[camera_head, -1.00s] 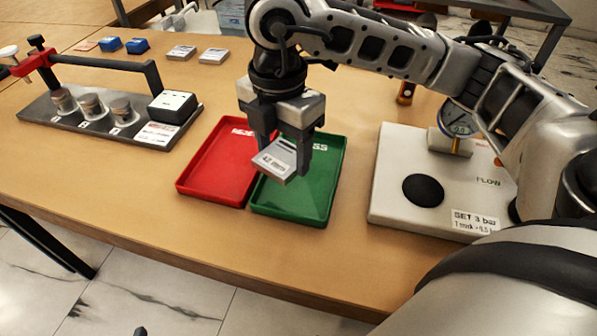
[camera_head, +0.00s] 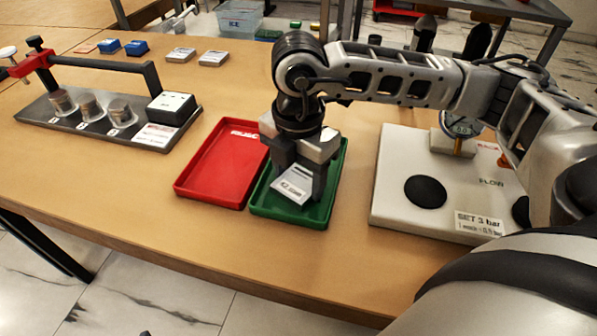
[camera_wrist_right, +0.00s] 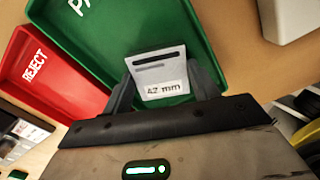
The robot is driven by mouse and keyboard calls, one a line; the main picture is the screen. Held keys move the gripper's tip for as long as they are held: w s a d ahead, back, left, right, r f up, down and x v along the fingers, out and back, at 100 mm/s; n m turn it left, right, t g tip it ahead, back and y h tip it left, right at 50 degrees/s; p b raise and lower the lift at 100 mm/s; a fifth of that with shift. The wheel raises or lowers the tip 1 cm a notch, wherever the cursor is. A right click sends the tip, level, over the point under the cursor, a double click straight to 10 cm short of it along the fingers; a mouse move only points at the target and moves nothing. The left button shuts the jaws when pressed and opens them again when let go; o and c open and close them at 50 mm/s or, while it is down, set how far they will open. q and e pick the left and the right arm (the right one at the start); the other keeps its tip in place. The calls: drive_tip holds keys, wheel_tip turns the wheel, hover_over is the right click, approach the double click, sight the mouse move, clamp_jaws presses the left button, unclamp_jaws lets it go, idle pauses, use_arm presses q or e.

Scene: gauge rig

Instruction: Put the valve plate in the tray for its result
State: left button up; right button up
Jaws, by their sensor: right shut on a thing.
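The valve plate (camera_head: 293,184) is a light grey plate with a slot and a "42 mm" label. My right gripper (camera_head: 297,180) is shut on it, low over the green tray (camera_head: 321,212). Whether the plate touches the tray floor cannot be told. In the right wrist view the plate (camera_wrist_right: 160,76) sits between the two fingers (camera_wrist_right: 165,90), with the green tray (camera_wrist_right: 110,45) behind it. The red tray (camera_head: 213,172), marked REJECT in the wrist view, lies directly left of the green one and is empty. My left gripper is not in view.
A grey rig (camera_head: 108,125) with several round pieces and a red clamp stands at left. A white gauge base (camera_head: 398,190) with a black disc is at right. Two more grey plates (camera_head: 212,58) and two blue blocks (camera_head: 110,46) lie at the back.

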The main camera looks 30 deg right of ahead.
sight(299, 182)
drive_tip(key=o, duration=1.1)
drive_tip(key=shift+c, duration=0.2)
drive_tip(key=shift+r, duration=0.1)
drive_tip(key=shift+r+p, duration=0.3)
drive_tip(key=shift+r, duration=0.05)
wheel_tip(299, 182, up, 11)
drive_tip(key=p, duration=0.1)
drive_tip(key=shift+r+p, duration=0.2)
drive_tip(key=shift+p, duration=0.15)
